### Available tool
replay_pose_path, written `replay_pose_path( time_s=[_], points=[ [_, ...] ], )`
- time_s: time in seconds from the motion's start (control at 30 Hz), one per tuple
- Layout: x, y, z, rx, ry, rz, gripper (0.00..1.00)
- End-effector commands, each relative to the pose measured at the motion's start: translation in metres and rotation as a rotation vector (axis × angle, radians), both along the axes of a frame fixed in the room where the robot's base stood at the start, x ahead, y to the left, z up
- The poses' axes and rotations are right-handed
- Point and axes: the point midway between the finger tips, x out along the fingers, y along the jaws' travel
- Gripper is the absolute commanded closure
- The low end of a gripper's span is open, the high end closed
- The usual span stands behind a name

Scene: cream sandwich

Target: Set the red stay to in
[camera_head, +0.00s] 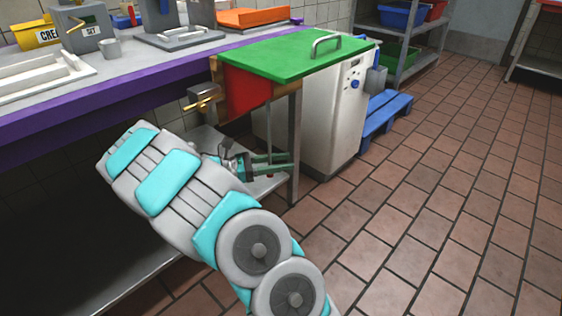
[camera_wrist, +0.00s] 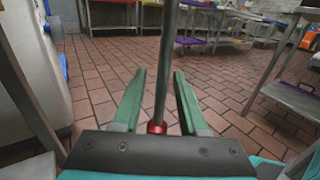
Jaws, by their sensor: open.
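My gripper (camera_head: 287,163) reaches to the right below the green flap (camera_head: 292,54), beside a grey leg. Its two green fingers are open, and they also show in the wrist view (camera_wrist: 160,76). There a dark upright rod (camera_wrist: 161,60) stands between the fingers, with a red lower end (camera_wrist: 157,128) close to the palm. I cannot tell whether either finger touches it. The flap lies about level, with a metal handle on top. A red panel (camera_head: 245,92) shows under its near left end. I cannot tell for certain which red part is the stay.
A brass-coloured lever (camera_head: 201,104) sticks out at the purple counter edge (camera_head: 140,91). A white machine (camera_head: 335,115) stands under the flap, with a blue pallet (camera_head: 387,112) behind. A low metal shelf (camera_head: 112,262) lies beneath the counter. The tiled floor at right is clear.

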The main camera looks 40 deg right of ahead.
Motion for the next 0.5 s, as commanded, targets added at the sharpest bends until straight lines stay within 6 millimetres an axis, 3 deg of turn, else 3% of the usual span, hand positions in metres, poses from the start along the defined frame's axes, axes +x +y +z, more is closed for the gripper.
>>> replay_pose_path(
  time_s=[0.17, 0.5],
  points=[
    [0.0002, 0.0001, 0.0001, 0.000, -0.001, 0.000, 0.59],
    [0.0002, 0.0003, 0.0003, 0.000, -0.001, 0.000, 0.97]
  ],
)
